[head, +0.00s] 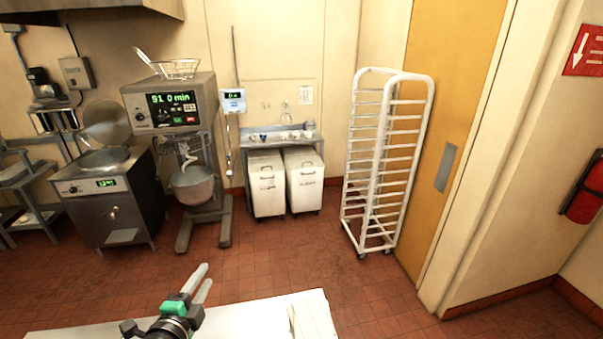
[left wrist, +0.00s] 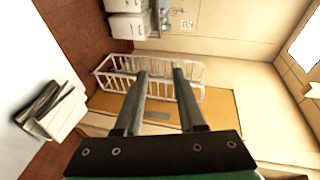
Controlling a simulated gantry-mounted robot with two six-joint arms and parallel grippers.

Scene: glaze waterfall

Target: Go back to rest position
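My left gripper (head: 208,274) is above the white surface at the bottom of the head view, pointing up and to the right. In the left wrist view its two dark fingers (left wrist: 159,73) stand apart with nothing between them, so it is open and empty. My right gripper is in neither view.
A white worktop (head: 255,312) lies at the bottom, with a pale upright object (head: 312,318) at its right edge. Beyond are red floor tiles, a white rack (head: 384,150), two white bins (head: 304,182) and a mixer (head: 192,185). The floor between is clear.

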